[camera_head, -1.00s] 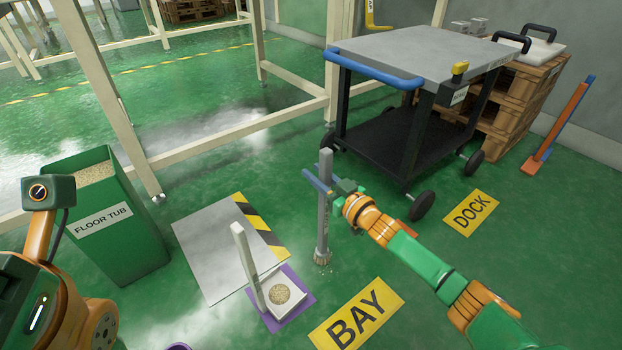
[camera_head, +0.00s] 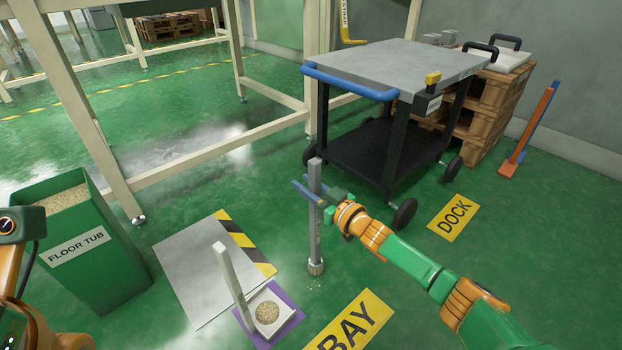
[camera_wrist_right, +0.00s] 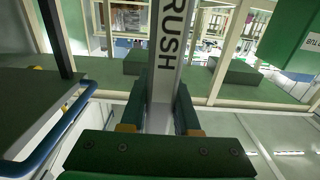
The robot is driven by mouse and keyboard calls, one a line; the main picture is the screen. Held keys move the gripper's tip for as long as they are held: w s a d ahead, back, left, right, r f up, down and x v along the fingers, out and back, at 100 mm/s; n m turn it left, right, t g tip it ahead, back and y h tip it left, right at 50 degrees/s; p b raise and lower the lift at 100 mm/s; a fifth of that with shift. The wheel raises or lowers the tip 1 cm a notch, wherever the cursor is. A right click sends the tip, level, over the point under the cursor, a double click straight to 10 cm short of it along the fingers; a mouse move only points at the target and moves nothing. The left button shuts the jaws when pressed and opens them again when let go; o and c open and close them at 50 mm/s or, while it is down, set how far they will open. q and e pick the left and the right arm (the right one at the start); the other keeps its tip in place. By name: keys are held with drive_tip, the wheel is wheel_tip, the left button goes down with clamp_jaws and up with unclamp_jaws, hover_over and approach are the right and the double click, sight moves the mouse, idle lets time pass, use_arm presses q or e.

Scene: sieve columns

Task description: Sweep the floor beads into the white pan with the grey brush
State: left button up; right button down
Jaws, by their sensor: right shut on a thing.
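My right gripper (camera_head: 322,200) is shut on the upright handle of the grey brush (camera_head: 315,235). In the right wrist view the brush handle (camera_wrist_right: 166,80), lettered "RUSH", stands between the two fingers. The brush's bristle end is at the green floor, with a few tiny beads (camera_head: 314,283) around it. The white pan (camera_head: 285,312), with its tall upright handle (camera_head: 229,272), sits on a purple mat (camera_head: 292,291) to the left of the brush. A round heap of beads (camera_head: 267,313) lies in the pan. My left gripper is out of view; only part of that arm shows at the left edge.
A green floor tub (camera_head: 97,265) full of beads stands at the left. A grey plate (camera_head: 187,268) with a striped edge lies behind the pan. A cart (camera_head: 400,68) stands behind my right gripper. Yellow BAY (camera_head: 352,325) and DOCK (camera_head: 454,217) signs lie on the floor.

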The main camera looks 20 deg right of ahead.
drive_tip(key=shift+s+a+p, duration=0.2)
drive_tip(key=shift+a, duration=0.35)
drive_tip(key=shift+s+a+p, duration=0.15)
drive_tip(key=shift+s+a, duration=0.05)
drive_tip(key=shift+a, duration=0.3)
drive_tip(key=shift+s+a+r+p, duration=0.1)
drive_tip(key=shift+s+a+p, duration=0.2)
drive_tip(key=shift+a+p, duration=0.5)
drive_tip(key=shift+s+a+p, duration=0.3)
drive_tip(key=shift+a+p, duration=0.1)
drive_tip(key=shift+a, duration=0.7)
drive_tip(key=a, duration=0.1)
drive_tip(key=s+a+p, duration=0.1)
drive_tip(key=a, duration=0.1)
drive_tip(key=shift+s+a, duration=0.1)
drive_tip(key=shift+a, duration=0.05)
